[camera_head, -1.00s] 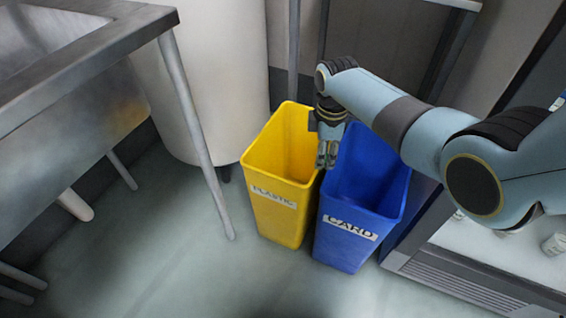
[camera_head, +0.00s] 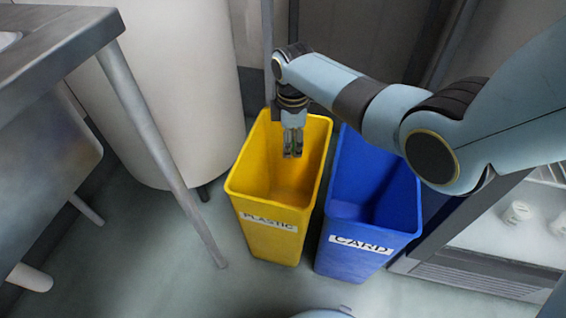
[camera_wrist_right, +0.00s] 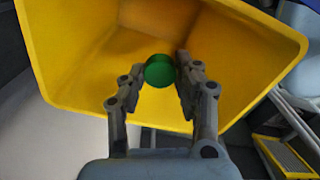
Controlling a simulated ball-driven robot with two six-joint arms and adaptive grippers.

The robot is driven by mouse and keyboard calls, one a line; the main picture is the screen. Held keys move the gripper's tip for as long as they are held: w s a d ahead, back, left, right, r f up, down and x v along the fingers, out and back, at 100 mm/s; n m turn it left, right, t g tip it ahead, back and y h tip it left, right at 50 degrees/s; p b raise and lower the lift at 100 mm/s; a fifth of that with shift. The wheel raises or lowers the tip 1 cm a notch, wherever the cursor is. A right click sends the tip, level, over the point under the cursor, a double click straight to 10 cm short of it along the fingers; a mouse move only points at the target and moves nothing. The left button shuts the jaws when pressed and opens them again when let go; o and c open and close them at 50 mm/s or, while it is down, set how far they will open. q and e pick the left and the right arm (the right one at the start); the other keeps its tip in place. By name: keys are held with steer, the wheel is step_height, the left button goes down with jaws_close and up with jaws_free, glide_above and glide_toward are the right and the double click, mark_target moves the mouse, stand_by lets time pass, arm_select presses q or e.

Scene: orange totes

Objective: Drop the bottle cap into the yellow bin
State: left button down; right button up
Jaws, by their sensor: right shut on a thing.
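The yellow bin (camera_head: 262,218) stands on the floor with a "PLASTIC" label on its front. Its open top also fills much of the right wrist view (camera_wrist_right: 60,60). My right gripper (camera_head: 292,155) points down over the yellow bin's opening. In the right wrist view it (camera_wrist_right: 160,74) is shut on the green bottle cap (camera_wrist_right: 160,71), which sits between its fingertips with the bin's yellow interior behind it. The cap cannot be made out in the head view. My left gripper is not in view.
A blue bin (camera_head: 352,262) labelled "CARD" stands close on the right of the yellow bin. A metal table (camera_head: 75,45) with a leg (camera_head: 165,150) is at the left, and a white cylinder (camera_head: 190,80) stands behind. Bare floor (camera_head: 130,260) lies left of the bins.

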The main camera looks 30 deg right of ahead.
steer(key=shift+f, duration=0.1)
steer(key=o, duration=0.7)
steer(key=shift+o, duration=0.2)
step_height(320, 180, up, 12)
stand_by(0.6)
